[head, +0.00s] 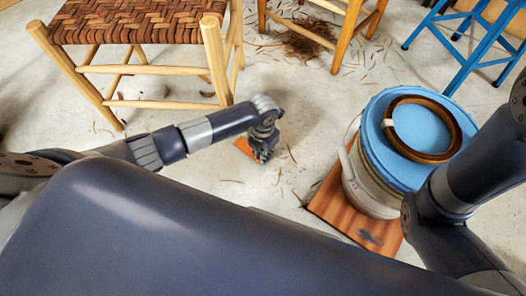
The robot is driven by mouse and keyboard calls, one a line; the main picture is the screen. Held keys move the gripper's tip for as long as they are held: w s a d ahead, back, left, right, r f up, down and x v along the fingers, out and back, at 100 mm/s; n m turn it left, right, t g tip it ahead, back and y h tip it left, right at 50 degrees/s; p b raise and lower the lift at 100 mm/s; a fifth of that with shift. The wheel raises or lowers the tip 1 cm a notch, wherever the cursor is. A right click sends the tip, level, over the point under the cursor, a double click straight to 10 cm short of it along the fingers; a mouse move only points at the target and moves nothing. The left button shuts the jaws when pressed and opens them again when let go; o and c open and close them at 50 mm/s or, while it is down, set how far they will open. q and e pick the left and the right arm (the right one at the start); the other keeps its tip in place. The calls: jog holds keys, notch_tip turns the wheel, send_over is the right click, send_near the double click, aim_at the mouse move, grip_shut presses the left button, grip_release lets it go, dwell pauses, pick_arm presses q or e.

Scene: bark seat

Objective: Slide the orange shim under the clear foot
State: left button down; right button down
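The orange shim (243,147) lies on the concrete floor, partly hidden by my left gripper (263,156). The gripper points down beside and over the shim's right part; I cannot tell whether its fingers are open or hold the shim. The stool (140,22) with the woven bark seat stands at upper left on pale wooden legs. Its front left leg (75,75) reaches the floor, and its front right leg (217,60) ends just behind my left forearm. I cannot tell which foot is clear of the floor. My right gripper is out of view.
A bucket (352,172) with a blue lid (425,130) and a coiled brown ring (450,142) stands on a reddish board (330,205) at right. A blue stool (472,55) and another wooden stool (348,35) stand behind. Bark scraps litter the floor.

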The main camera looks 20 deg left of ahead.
pick_arm(q)
jog(key=c, duration=1.6)
grip_release()
notch_tip(320, 180, up, 12)
jog(key=shift+f, duration=0.1)
